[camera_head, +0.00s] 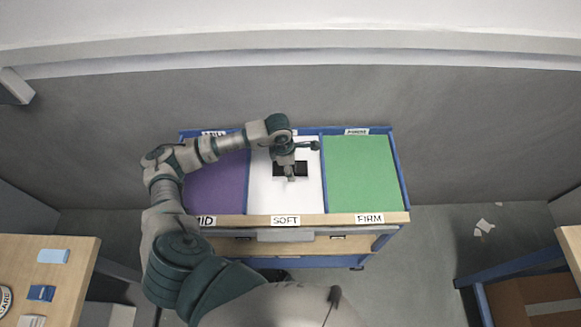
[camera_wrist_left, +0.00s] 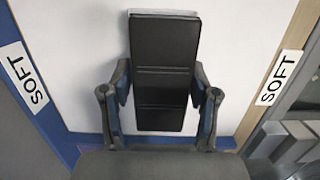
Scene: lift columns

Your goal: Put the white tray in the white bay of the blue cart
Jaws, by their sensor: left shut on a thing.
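The blue cart (camera_head: 396,170) has a purple, a white and a green bay. The white bay (camera_head: 258,197) is in the middle and labelled SOFT; its white floor also shows in the left wrist view (camera_wrist_left: 85,60). My left gripper (camera_head: 290,172) is over the white bay. In the left wrist view, its fingers (camera_wrist_left: 158,88) are shut on the sides of a black panelled thing (camera_wrist_left: 165,45) with a thin pale edge at the far end. I cannot tell if this is the white tray, or whether it touches the bay floor. My right gripper is not in view.
The purple bay (camera_head: 215,190) and green bay (camera_head: 362,172) look empty. A wooden table (camera_head: 70,285) with blue items stands at the left. A cardboard box (camera_head: 535,300) is at the lower right. A grey wall stands behind the cart.

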